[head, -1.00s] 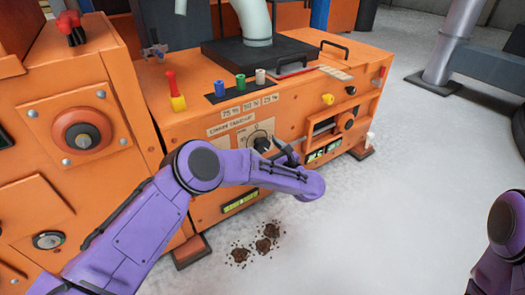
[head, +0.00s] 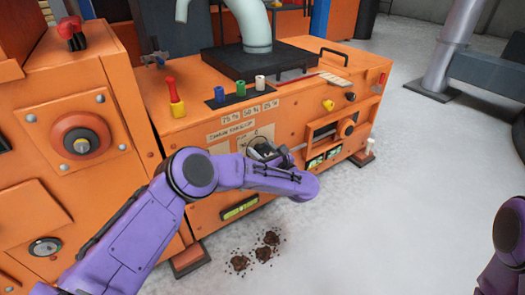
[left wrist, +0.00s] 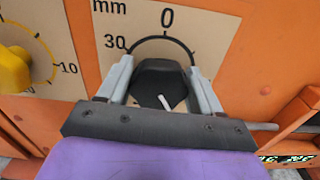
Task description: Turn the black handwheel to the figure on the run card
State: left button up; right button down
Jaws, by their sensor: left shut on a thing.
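The black handwheel (left wrist: 160,80) sits on a pale dial plate (left wrist: 225,25) marked "mm", "0" at the top and "30" to the left. My left gripper (left wrist: 160,88) is shut on it, one grey finger on each side. A short white mark on the wheel's face points down and slightly right in the left wrist view. In the head view my left gripper (head: 268,150) is at the dial on the orange machine's front and mostly hides the wheel. I cannot pick out a run card with a readable figure. My right gripper is out of view.
A yellow knob (left wrist: 12,70) with its own scale is left of the dial. Above are a red and yellow lever (head: 174,98) and percentage labels (head: 250,110). A yellow-lit gauge (head: 240,208) is below. Dark spilled material (head: 262,250) lies on the otherwise clear floor.

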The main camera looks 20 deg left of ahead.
pick_arm(q)
jog(key=m+p, duration=0.2)
jog(key=m, duration=0.3)
jog(key=shift+w+d+m, duration=0.1)
jog(key=shift+m, duration=0.2)
jog(key=m+p, duration=0.1)
jog(key=m, duration=0.3)
jog(key=shift+f+m, duration=0.15)
jog(key=shift+m, duration=0.25)
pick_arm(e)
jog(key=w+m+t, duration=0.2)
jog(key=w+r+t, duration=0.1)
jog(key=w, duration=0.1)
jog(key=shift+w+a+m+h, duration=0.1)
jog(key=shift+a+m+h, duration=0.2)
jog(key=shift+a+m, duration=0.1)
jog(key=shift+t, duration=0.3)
pick_arm(q)
jog(key=o, duration=1)
jog(key=shift+w, duration=0.1)
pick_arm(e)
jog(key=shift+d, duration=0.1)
